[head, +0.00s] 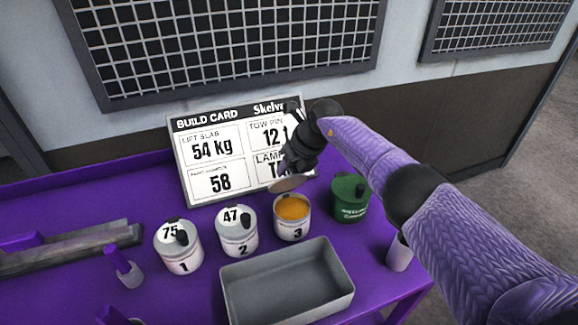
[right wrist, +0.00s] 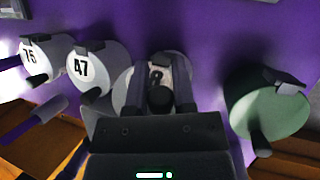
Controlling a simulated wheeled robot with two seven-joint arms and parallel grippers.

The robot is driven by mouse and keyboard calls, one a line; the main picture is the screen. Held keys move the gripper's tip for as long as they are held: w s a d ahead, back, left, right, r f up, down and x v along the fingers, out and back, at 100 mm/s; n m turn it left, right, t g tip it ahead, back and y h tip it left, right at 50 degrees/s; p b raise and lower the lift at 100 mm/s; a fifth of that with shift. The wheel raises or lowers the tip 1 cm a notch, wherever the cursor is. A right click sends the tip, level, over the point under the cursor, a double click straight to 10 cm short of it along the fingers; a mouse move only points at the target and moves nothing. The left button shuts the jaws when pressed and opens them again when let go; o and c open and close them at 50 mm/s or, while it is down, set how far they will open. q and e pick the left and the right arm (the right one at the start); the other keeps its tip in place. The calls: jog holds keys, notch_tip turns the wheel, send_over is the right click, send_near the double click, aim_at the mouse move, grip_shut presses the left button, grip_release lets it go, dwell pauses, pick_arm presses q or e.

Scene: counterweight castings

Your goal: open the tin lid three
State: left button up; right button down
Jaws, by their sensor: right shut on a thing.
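Tin three (head: 292,228) is a white tin on the purple bench, standing uncovered with orange-yellow contents showing. My right gripper (head: 288,175) is shut on the lid (head: 289,184), a tilted disc held above and slightly behind the tin's mouth, apart from it. In the right wrist view the gripper (right wrist: 158,98) is closed at the lid's dark knob, and the pale lid (right wrist: 178,68) shows behind the fingers with a partly hidden marking. My left gripper is in neither view.
Lidded tins one (head: 181,258) and two (head: 238,242) stand to the left, a green tin (head: 350,205) to the right. A grey tray (head: 290,312) lies in front, empty. The build card (head: 215,160) stands behind. A white cylinder (head: 398,254) stands near the right edge.

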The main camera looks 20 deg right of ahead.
jog(key=shift+c, duration=2.3)
grip_release()
jog(key=shift+w+d+f, duration=0.1)
jog(key=shift+f, duration=0.05)
jog(key=p+v, duration=0.3)
jog(key=v, duration=0.6)
jog(key=shift+r, duration=0.2)
jog(key=shift+s+d+r, duration=0.1)
jog(key=shift+s+r, duration=0.1)
jog(key=shift+r, duration=0.05)
